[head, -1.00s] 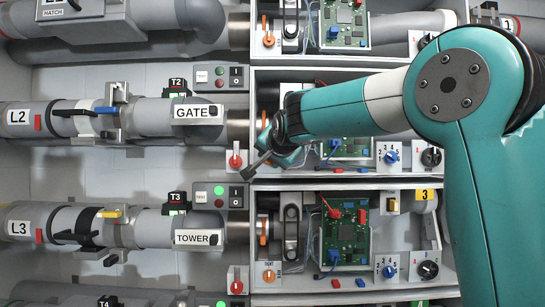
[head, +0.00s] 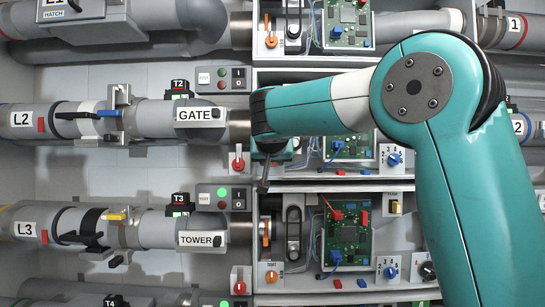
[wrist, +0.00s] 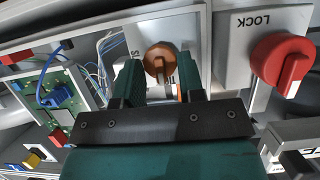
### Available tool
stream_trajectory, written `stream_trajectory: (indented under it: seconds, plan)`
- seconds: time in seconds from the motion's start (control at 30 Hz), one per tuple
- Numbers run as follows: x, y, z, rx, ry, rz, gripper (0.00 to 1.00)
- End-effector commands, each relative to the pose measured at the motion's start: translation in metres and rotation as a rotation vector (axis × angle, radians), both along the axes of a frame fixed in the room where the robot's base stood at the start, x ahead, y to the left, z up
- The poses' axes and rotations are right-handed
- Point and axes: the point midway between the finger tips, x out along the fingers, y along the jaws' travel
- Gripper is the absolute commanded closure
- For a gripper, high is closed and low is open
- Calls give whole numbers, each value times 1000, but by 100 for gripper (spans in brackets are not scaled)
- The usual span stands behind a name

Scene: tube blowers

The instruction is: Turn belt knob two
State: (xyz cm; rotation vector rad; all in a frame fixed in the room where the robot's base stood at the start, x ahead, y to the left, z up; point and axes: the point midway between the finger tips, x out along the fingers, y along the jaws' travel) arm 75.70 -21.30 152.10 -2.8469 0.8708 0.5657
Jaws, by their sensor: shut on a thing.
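Belt knob two is an orange round knob (wrist: 158,54) in the wrist view, on a pale panel whose lettering is partly covered. My gripper (wrist: 160,64) has its two dark green fingers on either side of the knob and is shut on it. In the head view my arm hides the knob and the fingertips. Only a dark part of my gripper (head: 264,176) shows there, hanging below the arm's end in the second row, right of the GATE label (head: 199,114).
A red LOCK knob (wrist: 282,62) stands close to the right of my fingers in the wrist view. A green circuit board (wrist: 55,88) with blue wires is at left. The third-row orange knob (head: 271,277) and the TOWER label (head: 201,239) sit lower in the head view.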

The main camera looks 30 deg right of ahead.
Motion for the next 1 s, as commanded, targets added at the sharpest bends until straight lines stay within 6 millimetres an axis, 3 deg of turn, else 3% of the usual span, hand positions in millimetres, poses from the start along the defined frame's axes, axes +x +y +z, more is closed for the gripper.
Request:
stream_trajectory:
  seconds: [0.47, 0.5, 0.53, 0.83, 1.0]
  plan:
    - [0, 0, -6, -7, 22, -1, 88]
    - [0, 0, -6, -7, 22, -1, 57]
    - [0, 0, -6, -7, 22, -1, 53]
    - [-1, 1, -2, -8, 12, -1, 53]
    - [-16, 12, 4, -10, 8, 2, 53]
